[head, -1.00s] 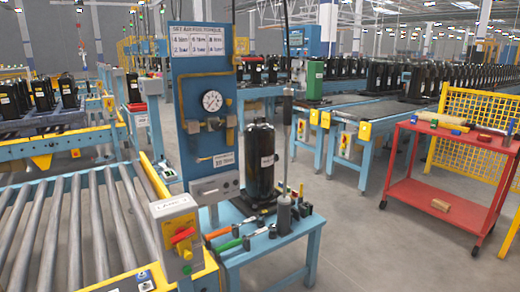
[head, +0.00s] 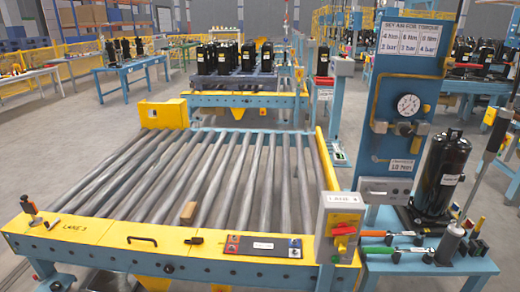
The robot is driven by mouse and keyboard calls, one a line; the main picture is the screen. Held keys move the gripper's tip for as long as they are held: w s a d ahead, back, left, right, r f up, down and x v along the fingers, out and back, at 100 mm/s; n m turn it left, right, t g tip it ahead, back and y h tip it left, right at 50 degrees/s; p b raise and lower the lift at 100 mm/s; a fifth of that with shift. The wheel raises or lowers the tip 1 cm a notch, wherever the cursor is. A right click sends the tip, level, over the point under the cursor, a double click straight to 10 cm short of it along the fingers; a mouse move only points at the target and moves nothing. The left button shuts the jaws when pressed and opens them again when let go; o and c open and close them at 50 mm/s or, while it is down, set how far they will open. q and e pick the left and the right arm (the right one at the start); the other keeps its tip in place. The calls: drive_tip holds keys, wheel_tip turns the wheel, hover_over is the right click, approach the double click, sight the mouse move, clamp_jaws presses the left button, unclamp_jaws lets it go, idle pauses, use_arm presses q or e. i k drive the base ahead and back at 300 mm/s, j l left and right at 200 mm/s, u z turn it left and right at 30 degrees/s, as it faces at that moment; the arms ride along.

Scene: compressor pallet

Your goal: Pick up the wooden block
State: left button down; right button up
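A small wooden block (head: 188,212) lies on the rollers of the lane conveyor, near its yellow front edge and left of the control panel. Neither of my grippers shows in the head view.
The roller conveyor (head: 150,186) has a yellow front rail (head: 110,238) with a black handle. A control post (head: 341,230) stands at its right corner. Right of it is a blue bench (head: 400,265) with tools and a black compressor (head: 440,175). Grey floor (head: 50,140) is open at left.

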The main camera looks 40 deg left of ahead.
sight(187, 218)
drive_tip(key=u, duration=1.85)
